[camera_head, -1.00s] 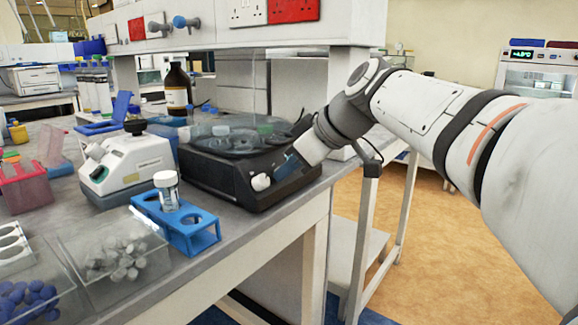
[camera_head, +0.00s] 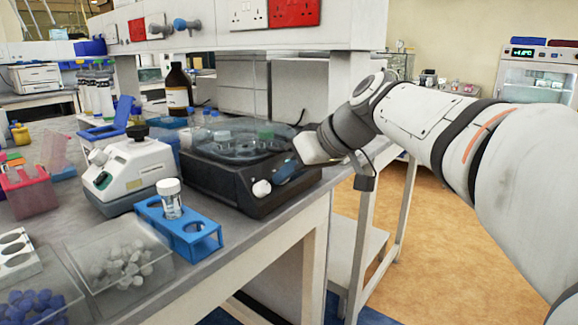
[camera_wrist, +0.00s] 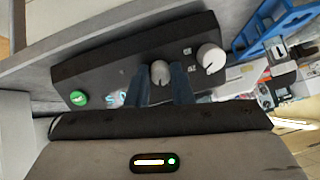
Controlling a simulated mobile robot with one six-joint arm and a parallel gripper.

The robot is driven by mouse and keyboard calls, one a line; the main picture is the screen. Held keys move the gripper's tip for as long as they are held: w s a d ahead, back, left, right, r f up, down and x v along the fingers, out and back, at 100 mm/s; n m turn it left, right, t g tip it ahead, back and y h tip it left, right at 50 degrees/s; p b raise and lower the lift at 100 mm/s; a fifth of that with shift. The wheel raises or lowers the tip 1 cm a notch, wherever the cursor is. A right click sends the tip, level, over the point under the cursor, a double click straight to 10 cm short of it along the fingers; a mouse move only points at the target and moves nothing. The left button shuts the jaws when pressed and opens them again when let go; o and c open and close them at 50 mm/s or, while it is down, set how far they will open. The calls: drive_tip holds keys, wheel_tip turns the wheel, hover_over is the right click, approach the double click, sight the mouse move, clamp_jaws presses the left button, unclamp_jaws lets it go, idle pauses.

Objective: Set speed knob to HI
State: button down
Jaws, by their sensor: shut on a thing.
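The black machine (camera_head: 215,180) stands at the bench's front edge, with a round clear top (camera_head: 235,140) over several vials. In the wrist view its front panel (camera_wrist: 115,72) carries a green button (camera_wrist: 78,98), a small grey knob (camera_wrist: 160,70) in the middle and a larger white knob (camera_wrist: 210,58). My gripper (camera_wrist: 161,78) has its two dark blue fingers either side of the grey knob and is shut on it. In the head view my gripper (camera_head: 290,168) reaches the panel's right part. The white knob (camera_head: 261,188) is clear of it. The panel labels are too small to read.
A blue rack (camera_head: 190,236) holding a capped vial (camera_head: 170,198) stands in front of the machine. A white instrument (camera_head: 130,170) is to its left. Clear boxes of caps lie at lower left. Open floor (camera_head: 430,240) is to the right of the bench.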

drive_tip(key=m+y+p, duration=0.1)
drive_tip(key=m+p, duration=0.2)
drive_tip(key=m, duration=0.5)
drive_tip(key=shift+m+p, duration=0.3)
drive_tip(key=shift+m, duration=0.3)
drive_tip(key=c, duration=1.3)
unclamp_jaws()
drive_tip(key=shift+d, duration=0.1)
drive_tip(key=p+v, duration=0.2)
drive_tip(key=v, duration=0.5)
drive_tip(key=shift+d+r, duration=0.15)
drive_tip(key=shift+d, duration=0.1)
drive_tip(key=shift+s, duration=0.1)
